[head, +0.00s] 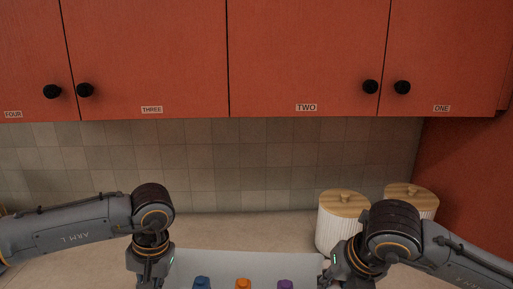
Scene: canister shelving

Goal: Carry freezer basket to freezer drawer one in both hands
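A pale grey-white basket (245,262) shows at the bottom of the head view, cut off by the lower edge. In it are a blue item (202,282), an orange item (243,284) and a purple item (285,285). My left gripper (150,280) is at the basket's left end and my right gripper (328,280) at its right end. Both sets of fingertips are cut off or hidden, so I cannot tell whether they grip the basket. No freezer drawer is in view.
Two white ribbed canisters with wooden lids, one nearer (341,234) and one behind (428,205), stand on the beige counter (235,225) at right. Red cabinet doors labelled FOUR, THREE, TWO and ONE (440,60) hang above the tiled wall. The counter behind the basket is clear.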

